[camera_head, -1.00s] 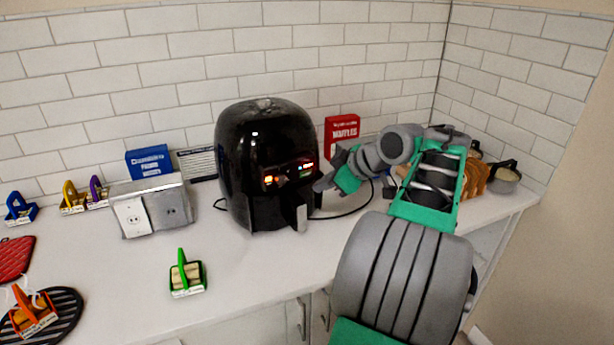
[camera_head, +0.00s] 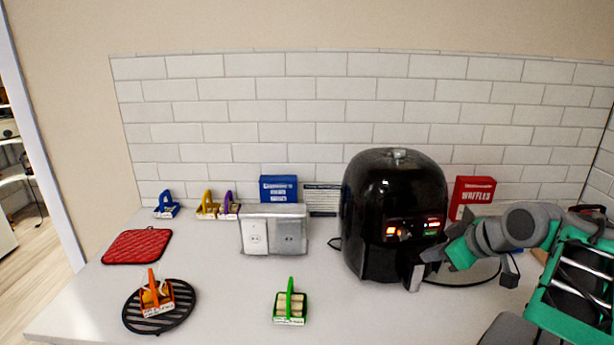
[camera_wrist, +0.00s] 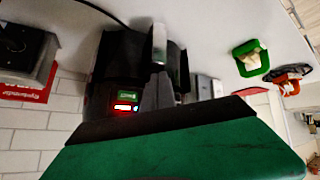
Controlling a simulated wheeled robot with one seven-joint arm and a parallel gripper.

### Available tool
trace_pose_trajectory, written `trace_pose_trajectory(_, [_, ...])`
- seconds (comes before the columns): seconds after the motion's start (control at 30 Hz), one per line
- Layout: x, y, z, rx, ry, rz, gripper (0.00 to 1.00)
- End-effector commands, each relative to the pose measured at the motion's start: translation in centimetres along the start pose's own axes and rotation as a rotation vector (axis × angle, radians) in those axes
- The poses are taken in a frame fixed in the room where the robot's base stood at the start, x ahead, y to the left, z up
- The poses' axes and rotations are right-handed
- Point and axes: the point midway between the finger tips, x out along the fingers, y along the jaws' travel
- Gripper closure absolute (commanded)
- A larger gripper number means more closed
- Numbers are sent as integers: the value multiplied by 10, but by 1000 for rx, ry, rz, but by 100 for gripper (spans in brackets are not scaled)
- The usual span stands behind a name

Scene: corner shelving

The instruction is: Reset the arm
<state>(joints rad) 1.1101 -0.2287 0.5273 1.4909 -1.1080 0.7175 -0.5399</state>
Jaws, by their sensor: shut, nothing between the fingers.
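My arm reaches in from the right in the head view. My gripper (camera_head: 431,257) is shut and empty, close to the front right of the black air fryer (camera_head: 395,212), near its drawer handle. I cannot tell whether it touches the fryer. The wrist view shows the fryer (camera_wrist: 137,62) close up with its lit red and green display, and a green part of my own arm fills the lower area.
A green-handled basket (camera_head: 290,305) stands front centre. An orange-handled basket (camera_head: 156,295) sits on a black trivet (camera_head: 133,321). A red pot holder (camera_head: 137,245), an outlet box (camera_head: 273,231), a blue box (camera_head: 279,188) and a red waffles box (camera_head: 472,194) are also there. The front left counter has free room.

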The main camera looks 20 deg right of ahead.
Motion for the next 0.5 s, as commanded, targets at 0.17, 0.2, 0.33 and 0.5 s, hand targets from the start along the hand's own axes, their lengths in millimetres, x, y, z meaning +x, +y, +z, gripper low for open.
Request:
trace_pose_trajectory(0.17, [55, -117, -44, 151, -150, -74, 100])
trace_pose_trajectory(0.2, [62, -146, -44, 188, -192, -79, 100])
trace_pose_trajectory(0.33, [69, -236, -21, 293, -332, -67, 100])
trace_pose_trajectory(0.5, [58, -302, 29, 380, -463, -5, 100])
